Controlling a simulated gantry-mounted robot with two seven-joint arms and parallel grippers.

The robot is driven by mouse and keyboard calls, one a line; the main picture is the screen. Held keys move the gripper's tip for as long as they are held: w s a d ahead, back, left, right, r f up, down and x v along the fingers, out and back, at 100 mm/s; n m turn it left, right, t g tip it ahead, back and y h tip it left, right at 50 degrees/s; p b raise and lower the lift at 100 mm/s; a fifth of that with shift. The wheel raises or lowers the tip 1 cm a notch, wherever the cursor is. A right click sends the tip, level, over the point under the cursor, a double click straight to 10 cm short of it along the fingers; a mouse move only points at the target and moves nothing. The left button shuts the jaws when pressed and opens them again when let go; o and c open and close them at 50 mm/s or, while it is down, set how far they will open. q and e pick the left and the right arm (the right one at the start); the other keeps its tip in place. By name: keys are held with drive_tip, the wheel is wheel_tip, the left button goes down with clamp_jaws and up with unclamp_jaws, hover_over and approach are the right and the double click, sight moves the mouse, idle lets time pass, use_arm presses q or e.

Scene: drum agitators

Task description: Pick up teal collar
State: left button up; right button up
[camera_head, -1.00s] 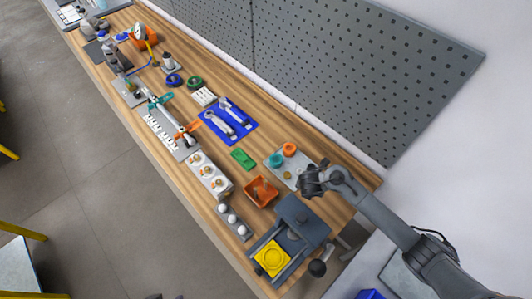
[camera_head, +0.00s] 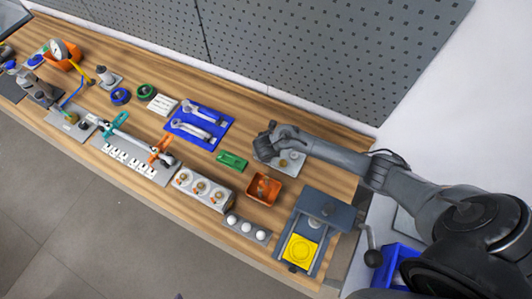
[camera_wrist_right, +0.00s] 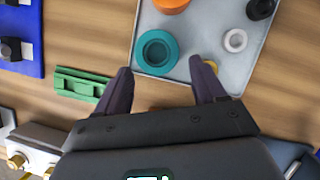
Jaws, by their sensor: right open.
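The teal collar (camera_wrist_right: 142,50) lies flat on a grey tray (camera_wrist_right: 205,25), near its left edge in the right wrist view. My right gripper (camera_wrist_right: 161,67) is open and empty, its two fingers pointing toward the collar. The collar shows between and just beyond the fingertips; I cannot tell their height above it. In the head view my right gripper (camera_head: 264,142) covers part of the tray (camera_head: 291,161) and hides the collar. My left gripper is not in view.
An orange collar (camera_wrist_right: 170,4) sits beside the teal one on the tray, with a white ring (camera_wrist_right: 235,40) and dark parts to the right. A green block (camera_head: 231,161) lies left of the tray. An orange bin (camera_head: 264,189) and a grey press (camera_head: 322,210) stand nearer the bench front.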

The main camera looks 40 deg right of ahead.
drive_tip(key=shift+w+x, duration=0.15)
drive_tip(key=shift+x, duration=1.35)
drive_tip(key=shift+w+x, duration=0.15)
drive_tip(key=shift+x, duration=1.35)
drive_tip(key=shift+d+r, duration=0.1)
drive_tip(key=c, duration=0.9)
drive_tip(key=shift+o, duration=0.2)
drive_tip(key=shift+r, duration=0.15)
